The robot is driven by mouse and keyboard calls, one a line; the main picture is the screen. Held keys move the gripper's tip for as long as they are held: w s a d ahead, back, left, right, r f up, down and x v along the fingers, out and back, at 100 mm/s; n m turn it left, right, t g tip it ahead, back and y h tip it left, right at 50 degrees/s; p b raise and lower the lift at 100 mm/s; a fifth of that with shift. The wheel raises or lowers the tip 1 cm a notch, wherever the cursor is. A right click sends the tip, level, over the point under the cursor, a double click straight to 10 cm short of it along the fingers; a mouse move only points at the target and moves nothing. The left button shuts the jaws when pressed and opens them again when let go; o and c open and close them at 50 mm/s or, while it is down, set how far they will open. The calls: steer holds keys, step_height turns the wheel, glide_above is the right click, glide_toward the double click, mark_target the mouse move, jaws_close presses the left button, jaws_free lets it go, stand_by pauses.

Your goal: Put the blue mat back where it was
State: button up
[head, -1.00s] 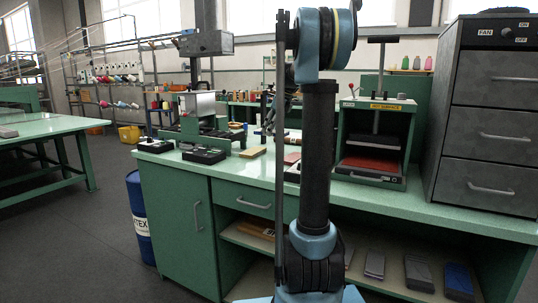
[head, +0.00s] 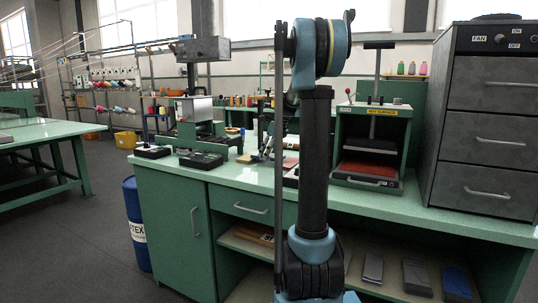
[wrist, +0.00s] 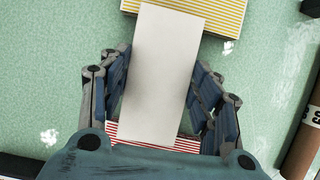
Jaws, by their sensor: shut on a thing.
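In the wrist view my gripper (wrist: 159,78) is shut on a long pale, off-white slab (wrist: 158,50), with a finger on each side of it. Whether this slab is the blue mat seen from its back I cannot tell; no blue shows on it. In the head view my arm hides most of the gripper. A blue mat (head: 456,282) lies on the low shelf under the bench at right, beside grey ones. In the wrist view a red-striped piece (wrist: 165,142) lies below the slab and a yellow-striped piece (wrist: 212,12) lies beyond it on the bench.
The green bench (head: 440,222) carries a press (head: 341,140) with a red pad (head: 370,170). A grey drawer unit (head: 490,130) stands at right and a tufting machine (head: 195,110) at left. A brown roll (wrist: 304,145) lies at the wrist view's right edge.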

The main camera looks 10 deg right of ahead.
steer(key=shift+f, duration=0.2)
steer(key=o, duration=1.2)
steer(key=shift+c, duration=0.2)
steer(key=v, duration=1.2)
steer(key=shift+r, duration=0.2)
